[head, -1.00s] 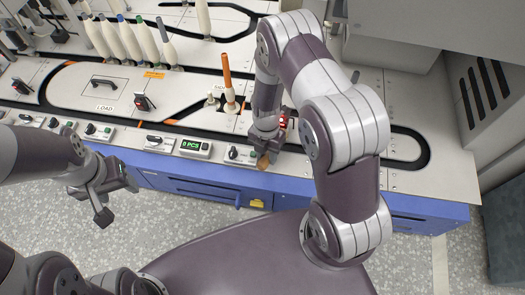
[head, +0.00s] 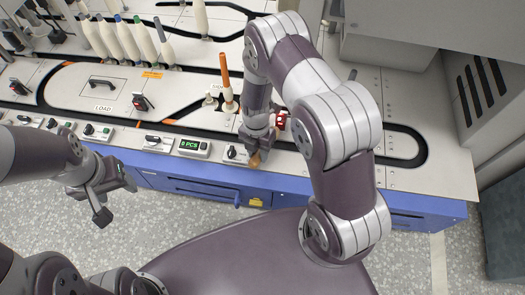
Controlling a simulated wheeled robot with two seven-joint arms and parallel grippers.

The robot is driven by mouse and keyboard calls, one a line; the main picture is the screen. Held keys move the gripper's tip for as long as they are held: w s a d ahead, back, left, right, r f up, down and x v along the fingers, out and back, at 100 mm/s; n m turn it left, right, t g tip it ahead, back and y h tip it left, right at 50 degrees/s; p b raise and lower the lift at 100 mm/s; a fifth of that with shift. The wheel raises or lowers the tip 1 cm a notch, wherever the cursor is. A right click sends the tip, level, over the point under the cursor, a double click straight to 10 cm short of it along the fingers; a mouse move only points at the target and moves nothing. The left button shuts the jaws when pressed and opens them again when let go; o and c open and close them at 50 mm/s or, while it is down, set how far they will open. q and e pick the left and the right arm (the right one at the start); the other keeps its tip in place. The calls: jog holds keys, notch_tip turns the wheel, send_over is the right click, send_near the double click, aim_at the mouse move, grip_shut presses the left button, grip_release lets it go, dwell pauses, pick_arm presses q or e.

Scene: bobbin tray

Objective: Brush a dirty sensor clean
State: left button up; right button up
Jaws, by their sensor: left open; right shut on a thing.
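My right gripper (head: 256,148) is shut on a small tan-brown piece (head: 255,160), which looks like the end of a brush handle. It holds it over the front edge of the machine top, beside a black switch knob. The rest of the held piece is hidden by the gripper. A small red device (head: 281,121) with a light face stands just right of the gripper; I cannot tell whether it is the sensor or whether it is dirty. My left gripper (head: 112,202) is open and empty, in front of the machine and above the floor.
A bobbin with an orange top (head: 225,75) stands upright left of my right forearm. Several cream bobbins (head: 130,40) stand at the back left. A row of switches and a green display (head: 193,147) line the front edge.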

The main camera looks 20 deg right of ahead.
jog(key=shift+s+d+r+p, duration=0.3)
jog(key=shift+d+p, duration=0.1)
jog(key=shift+d, duration=0.15)
jog(key=shift+s+d, duration=0.25)
jog(key=shift+d, duration=0.2)
jog(key=shift+s+a+f+p, duration=0.15)
jog(key=shift+s+a, duration=0.4)
jog(key=shift+s, duration=0.3)
jog(key=shift+s+a+r+p, duration=0.1)
jog(key=shift+s+a+p, duration=0.1)
jog(key=shift+s+a, duration=0.5)
jog(key=shift+s+a+f+p, duration=0.15)
jog(key=shift+s+a, duration=0.2)
jog(key=shift+s, duration=0.7)
jog(key=shift+r, duration=0.1)
jog(key=shift+s+a+b, duration=0.35)
jog(key=shift+s+a, duration=0.05)
jog(key=shift+s, duration=0.25)
jog(key=shift+s+a+b, duration=0.3)
jog(key=shift+s+a, duration=0.1)
jog(key=shift+s, duration=0.2)
